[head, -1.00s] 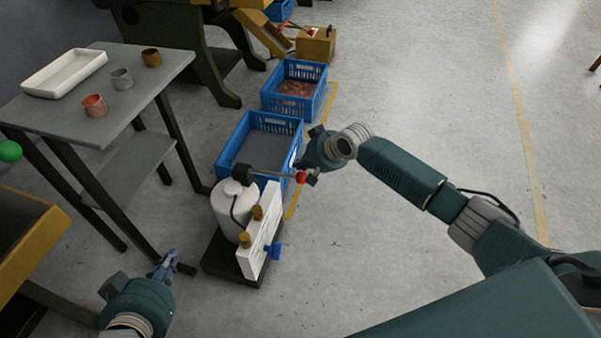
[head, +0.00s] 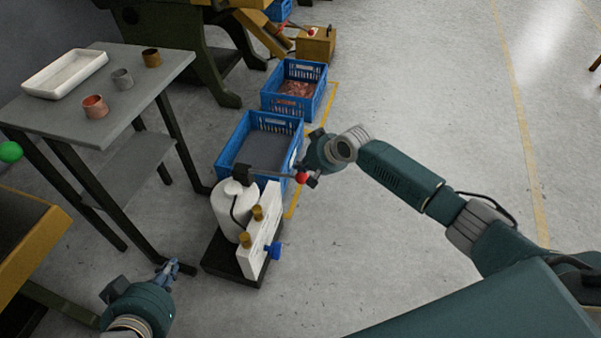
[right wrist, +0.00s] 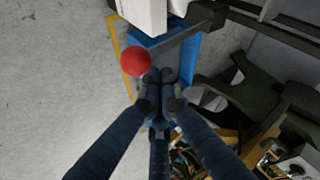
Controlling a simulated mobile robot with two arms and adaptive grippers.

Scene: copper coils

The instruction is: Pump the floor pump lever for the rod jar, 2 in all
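The floor pump has a white tank (head: 228,212) on a dark base, with a white panel (head: 250,262) carrying brass knobs and a blue fitting. Its lever (head: 272,174) runs out to the right, close to level, and ends in a red ball (head: 301,178). The ball also shows in the right wrist view (right wrist: 134,62). My right gripper (head: 312,178) is at the ball end of the lever. Its fingertips (right wrist: 159,74) are together beside the lever rod; I cannot tell whether they touch it. My left gripper (head: 172,268) hangs low at left, away from the pump. No rod jar is identifiable.
A blue crate (head: 222,160) stands just behind the pump, and another (head: 325,92) holding copper-coloured pieces is farther back. A grey table (head: 60,118) with a white tray (head: 64,73) and small cups stands at left. The floor to the right is clear.

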